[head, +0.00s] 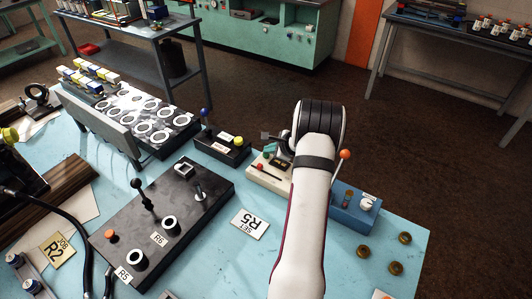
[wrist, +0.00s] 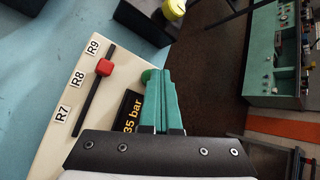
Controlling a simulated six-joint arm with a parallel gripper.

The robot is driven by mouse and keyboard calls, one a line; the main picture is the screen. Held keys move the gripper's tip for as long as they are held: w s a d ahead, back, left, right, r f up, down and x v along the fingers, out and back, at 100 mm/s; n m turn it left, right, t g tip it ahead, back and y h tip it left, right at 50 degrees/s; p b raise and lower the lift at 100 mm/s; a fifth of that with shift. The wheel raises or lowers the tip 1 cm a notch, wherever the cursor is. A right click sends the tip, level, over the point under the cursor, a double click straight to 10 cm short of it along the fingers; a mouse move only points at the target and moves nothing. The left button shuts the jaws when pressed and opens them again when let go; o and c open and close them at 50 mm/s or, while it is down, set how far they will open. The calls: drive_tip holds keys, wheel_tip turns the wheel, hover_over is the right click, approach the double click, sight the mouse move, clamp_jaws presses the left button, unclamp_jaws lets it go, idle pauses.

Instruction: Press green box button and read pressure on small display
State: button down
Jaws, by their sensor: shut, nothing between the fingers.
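A cream box (head: 262,182) stands on the blue table, partly hidden behind my arm in the head view. In the wrist view the cream box (wrist: 72,148) carries a black display (wrist: 131,112) with yellow characters "35 bar". My gripper's black body crops the display's lower end, so a leading digit may be hidden. A round green button (wrist: 148,75) shows just behind my fingertips, partly covered by them. My gripper (wrist: 157,72) is shut and empty, its green fingers together over the box beside the display. I cannot tell if the fingertips touch the button.
A red slider knob (wrist: 104,67) sits in a slot between labels R8 and R9. A black box with a yellow button (head: 238,141) is to the left. A blue box (head: 354,207) with an orange-knobbed lever is to the right. A large black panel (head: 170,225) lies nearer.

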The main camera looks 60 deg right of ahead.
sight(268, 156)
idle(0.3)
drive_tip(key=shift+r, duration=0.95)
drive_tip(key=shift+r, duration=2.5)
drive_tip(key=shift+a, duration=0.1)
